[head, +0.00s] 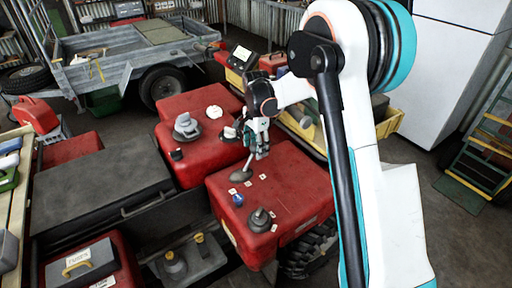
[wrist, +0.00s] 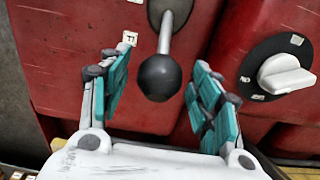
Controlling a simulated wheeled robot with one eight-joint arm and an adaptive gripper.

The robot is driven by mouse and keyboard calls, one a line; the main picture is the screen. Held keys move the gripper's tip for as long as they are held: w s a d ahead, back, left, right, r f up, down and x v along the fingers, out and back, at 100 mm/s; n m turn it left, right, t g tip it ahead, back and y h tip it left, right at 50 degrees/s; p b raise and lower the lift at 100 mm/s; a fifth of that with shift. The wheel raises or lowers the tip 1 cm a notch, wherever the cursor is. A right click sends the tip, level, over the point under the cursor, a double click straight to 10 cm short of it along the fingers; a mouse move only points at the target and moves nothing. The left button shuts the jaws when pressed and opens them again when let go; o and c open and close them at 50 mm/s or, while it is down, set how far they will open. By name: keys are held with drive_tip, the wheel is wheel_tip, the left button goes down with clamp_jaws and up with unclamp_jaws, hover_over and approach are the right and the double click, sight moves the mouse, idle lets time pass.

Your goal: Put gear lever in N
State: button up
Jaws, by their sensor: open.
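The gear lever (wrist: 160,77) has a round black knob on a pale metal shaft. In the wrist view the knob sits between the teal fingers of my gripper (wrist: 158,98), with a gap on each side. In the head view the lever's grey base (head: 240,174) is on the red panel (head: 292,180), and its shaft leans up and right towards my gripper (head: 258,146), which hides the knob. Small white label tiles (head: 248,184) lie around the base. One tile (wrist: 130,38) shows left of the shaft in the wrist view; the letters are too small to read surely.
A white rotary knob (wrist: 285,75) on a black disc is close to my right finger. A blue knob (head: 238,199) and a dark grey knob (head: 261,218) stand nearer on the panel. A grey trailer (head: 130,60) is behind; a white cabinet (head: 450,70) is at right.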

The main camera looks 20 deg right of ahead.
drive_tip(key=shift+c, duration=0.4)
clamp_jaws()
drive_tip(key=shift+s+a+r+h, duration=0.15)
drive_tip(key=shift+a+h, duration=0.1)
drive_tip(key=shift+a, duration=0.15)
drive_tip(key=shift+s+a+r+h, duration=0.1)
drive_tip(key=shift+a+r+h, duration=0.05)
drive_tip(key=shift+a+h, duration=0.15)
drive_tip(key=s+a+r+t+h, duration=0.1)
drive_tip(key=a+h, duration=0.2)
drive_tip(key=a, duration=0.2)
drive_tip(key=shift+s+a, duration=0.35)
drive_tip(key=shift+s, duration=0.05)
drive_tip(key=shift+o, duration=0.4)
unclamp_jaws()
